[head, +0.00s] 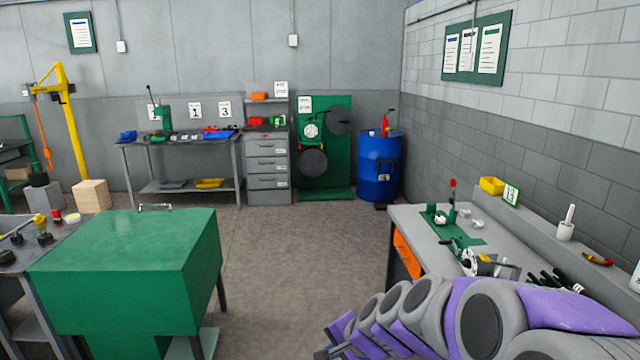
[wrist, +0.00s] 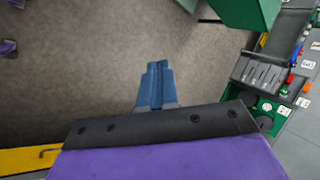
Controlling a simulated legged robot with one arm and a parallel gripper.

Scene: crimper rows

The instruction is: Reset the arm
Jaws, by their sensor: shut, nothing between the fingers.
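My arm, purple and grey, reaches in from the lower right of the head view. My gripper (head: 328,352) is at the bottom edge there, only partly in view, beside the right workbench and above the floor. In the wrist view my gripper (wrist: 157,68) shows as two blue-grey fingers pressed together with nothing between them. They point over bare floor.
A workbench (head: 405,215) with tools stands at the right, close to my arm. A green box-shaped table (head: 120,260) is at the left. A blue barrel (head: 378,168) and a rear bench (head: 180,142) are at the back. The floor between is clear.

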